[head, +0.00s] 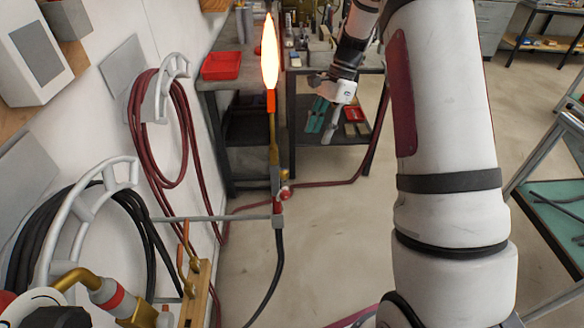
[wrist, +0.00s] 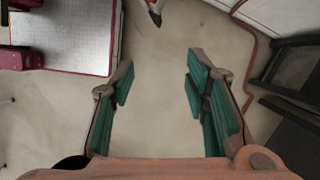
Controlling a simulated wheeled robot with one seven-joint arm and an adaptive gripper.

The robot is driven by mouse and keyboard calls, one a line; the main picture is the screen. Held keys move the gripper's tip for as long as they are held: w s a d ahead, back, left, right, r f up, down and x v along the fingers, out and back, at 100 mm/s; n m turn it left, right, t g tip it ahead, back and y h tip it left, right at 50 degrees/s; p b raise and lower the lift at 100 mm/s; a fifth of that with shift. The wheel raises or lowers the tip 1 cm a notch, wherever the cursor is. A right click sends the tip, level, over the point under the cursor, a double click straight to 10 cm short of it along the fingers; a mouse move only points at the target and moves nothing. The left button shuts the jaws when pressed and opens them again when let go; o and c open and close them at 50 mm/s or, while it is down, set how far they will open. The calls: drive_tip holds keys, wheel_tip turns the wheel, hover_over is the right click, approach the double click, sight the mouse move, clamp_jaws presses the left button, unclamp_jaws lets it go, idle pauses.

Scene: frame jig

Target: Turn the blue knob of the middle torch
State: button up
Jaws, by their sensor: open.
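A lit torch (head: 274,150) stands upright on a thin grey bar left of my gripper, with a tall bright flame (head: 270,55) at its top. A small red knob (head: 285,191) shows low on its right side. I cannot make out a blue knob, and only this torch is clearly visible. My gripper (head: 320,130) is to the right of the torch, apart from it, with its teal fingers spread and empty. The wrist view also shows my gripper (wrist: 160,78) wide open, with only floor between the fingers.
A red hose (head: 190,120) and a black hose (head: 40,230) hang on the left wall. A grey bar (head: 225,217) supports the torch. Brass fittings (head: 190,262) stand at lower left. Workbenches with a red tray (head: 222,66) are behind. The floor (head: 325,225) below my gripper is clear.

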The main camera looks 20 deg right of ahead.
drive_tip(key=s+a+f+p, duration=0.1)
drive_tip(key=s+a+f, duration=0.1)
drive_tip(key=a, duration=0.3)
drive_tip(key=s+a+f+m+p, duration=0.1)
drive_tip(key=s+a+f+p, duration=0.1)
drive_tip(key=a+f, duration=0.2)
drive_tip(key=shift+a, duration=1)
drive_tip(key=shift+f, duration=0.1)
drive_tip(key=shift+c, duration=0.4)
clamp_jaws()
